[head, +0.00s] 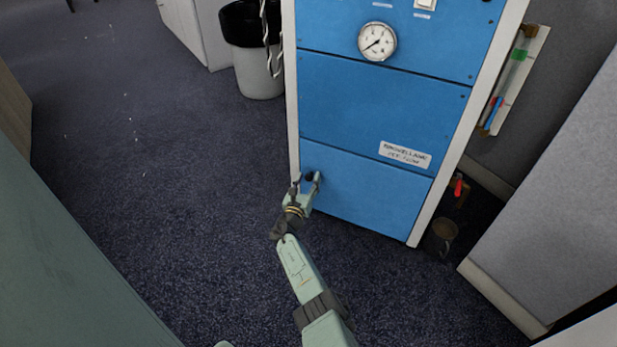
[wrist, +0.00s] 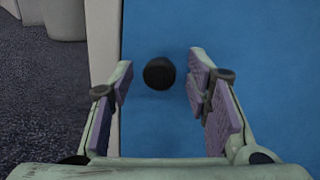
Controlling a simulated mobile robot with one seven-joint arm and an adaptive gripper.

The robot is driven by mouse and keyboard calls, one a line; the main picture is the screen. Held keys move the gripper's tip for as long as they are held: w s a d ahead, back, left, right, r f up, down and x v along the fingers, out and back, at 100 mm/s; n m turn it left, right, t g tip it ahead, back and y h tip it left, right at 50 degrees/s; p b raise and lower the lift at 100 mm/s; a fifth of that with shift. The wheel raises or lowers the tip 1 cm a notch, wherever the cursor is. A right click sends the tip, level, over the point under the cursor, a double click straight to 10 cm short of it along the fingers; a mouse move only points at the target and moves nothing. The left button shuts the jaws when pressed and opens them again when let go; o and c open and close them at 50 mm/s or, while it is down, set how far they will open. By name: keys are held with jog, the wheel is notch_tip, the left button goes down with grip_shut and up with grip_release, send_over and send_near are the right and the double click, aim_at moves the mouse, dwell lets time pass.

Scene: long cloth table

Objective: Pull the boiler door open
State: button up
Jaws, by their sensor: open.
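The boiler is a tall white-framed cabinet with blue front panels. Its lower blue panel, the door (head: 375,195), looks closed, flush with the frame. A round black knob (wrist: 159,73) sits near the door's left edge; in the head view it shows small and dark (head: 309,177) at the door's upper left. My gripper (head: 306,183) is at the knob in the head view. In the wrist view my gripper (wrist: 160,80) is open, with one padded finger on each side of the knob and a gap on both sides. Whether the fingertips reach past the knob is hard to tell.
A pressure gauge (head: 377,41) and a label (head: 405,154) are on the upper panels. A bin with a black liner (head: 252,50) stands left of the boiler. A grey partition (head: 545,190) and a small pot (head: 441,233) are at its right. The carpet (head: 150,170) at left is clear.

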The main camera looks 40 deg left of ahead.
jog(key=shift+c, duration=0.3)
grip_shut()
dwell(0.5)
